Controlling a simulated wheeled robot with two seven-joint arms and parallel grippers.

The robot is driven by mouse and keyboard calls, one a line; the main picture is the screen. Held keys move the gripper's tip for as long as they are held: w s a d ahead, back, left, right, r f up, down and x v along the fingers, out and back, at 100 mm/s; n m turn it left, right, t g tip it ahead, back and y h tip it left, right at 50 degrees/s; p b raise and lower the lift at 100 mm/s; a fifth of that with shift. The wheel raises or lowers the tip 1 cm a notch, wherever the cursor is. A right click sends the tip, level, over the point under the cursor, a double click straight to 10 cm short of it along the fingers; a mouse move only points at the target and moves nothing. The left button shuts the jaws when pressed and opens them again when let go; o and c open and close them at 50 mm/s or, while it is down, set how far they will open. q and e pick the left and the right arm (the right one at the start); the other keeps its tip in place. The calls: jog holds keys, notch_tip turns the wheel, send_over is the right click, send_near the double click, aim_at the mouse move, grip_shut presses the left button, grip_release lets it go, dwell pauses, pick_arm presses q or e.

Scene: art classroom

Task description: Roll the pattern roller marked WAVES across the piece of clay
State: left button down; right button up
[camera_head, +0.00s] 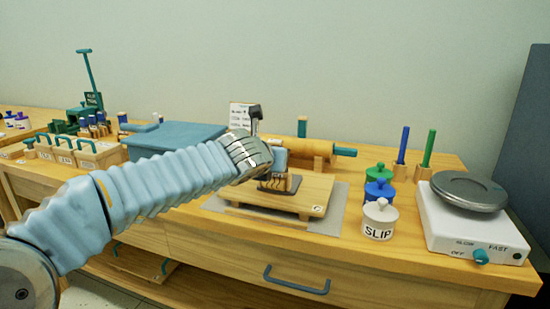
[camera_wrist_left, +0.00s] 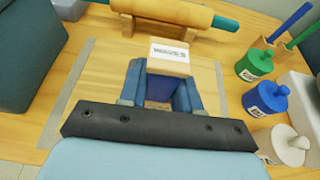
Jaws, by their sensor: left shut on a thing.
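My left gripper (camera_head: 279,168) is over the wooden board (camera_head: 318,192), low above it or near its surface. In the left wrist view its blue fingers (camera_wrist_left: 162,88) are shut on a light wooden block (camera_wrist_left: 170,66) with a white label, which I take to be the pattern roller's holder. Below the block, between the fingers, a small brownish patch shows. I cannot tell whether it is the roller or the clay. The clay is not clearly seen. My right gripper is not in view.
A rolling pin (camera_head: 285,146) rests on a stand behind the board. Right of the board stand the SLIP jar (camera_head: 379,220), blue jar (camera_head: 380,191), green jar (camera_head: 379,171) and a white wheel (camera_head: 470,222). A teal box (camera_head: 172,138) and roller trays (camera_head: 98,154) stand left.

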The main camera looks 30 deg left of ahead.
aim_at(275, 141)
pick_arm(q)
notch_tip(275, 141, up, 3)
jog(key=shift+f+p, duration=0.1)
jog(key=shift+p, duration=0.95)
notch_tip(275, 141, up, 3)
jog(key=shift+f+p, duration=0.2)
jog(key=shift+p, duration=0.45)
jog(key=shift+r, duration=1.25)
jog(key=shift+s, duration=0.1)
